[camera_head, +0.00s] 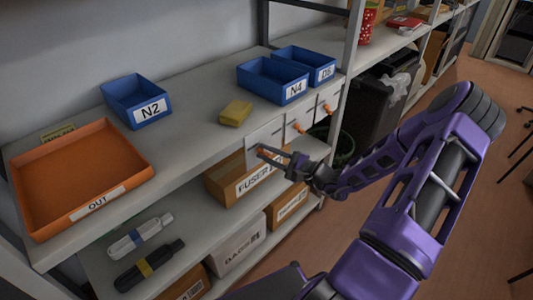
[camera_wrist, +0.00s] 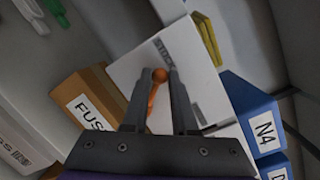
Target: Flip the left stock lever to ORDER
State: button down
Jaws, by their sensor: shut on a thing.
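The left stock lever is orange with a round knob, on a white plate (camera_head: 259,135) at the shelf's front edge. In the wrist view the lever (camera_wrist: 154,97) shows between the two dark fingers, against the white plate (camera_wrist: 190,62). My gripper (camera_head: 263,151) is shut on this lever, and its fingers (camera_wrist: 160,80) stand on either side of the knob. Part of the lever is hidden by the fingers in the head view.
Two more plates with orange levers (camera_head: 299,127) (camera_head: 327,108) stand close to the right. Above are a yellow block (camera_head: 235,113), blue bins N2 (camera_head: 135,101) and N4 (camera_head: 270,81), and an orange OUT tray (camera_head: 81,214). A FUSER box (camera_head: 222,186) sits below.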

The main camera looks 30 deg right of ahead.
aim_at(273, 138)
jog(key=d+m+p, duration=0.1)
jog(key=m, duration=0.1)
jog(key=d+m+t+p, duration=0.1)
jog(key=m, duration=0.2)
jog(key=w+d+r+m+p, duration=0.1)
jog(key=m+p, duration=0.1)
jog(key=shift+m, duration=0.4)
jog(key=m, duration=0.1)
jog(key=d+m+t, duration=0.1)
jog(key=m, duration=0.2)
jog(key=shift+w+d+f+h+p, duration=0.25)
jog(key=shift+w+d+h+p, duration=0.05)
jog(key=shift+d+p, duration=0.1)
jog(key=shift+w+d+f+m+t+h+p, duration=0.1)
jog(key=shift+d+f+m+t+h, duration=0.15)
jog(key=shift+m, duration=0.65)
jog(key=shift+w+d+f+m+t+h+p, duration=0.15)
jog(key=shift+d+m, duration=0.1)
jog(key=shift+m, duration=0.65)
jog(key=shift+w+d+f+m+t+h+p, duration=0.1)
jog(key=shift+d+f+m+t+h, duration=0.15)
jog(key=shift+m, duration=0.65)
jog(key=c, duration=0.7)
grip_release()
jog(key=v, duration=1.7)
jog(key=shift+s+d, duration=0.15)
jog(key=shift+s, duration=0.1)
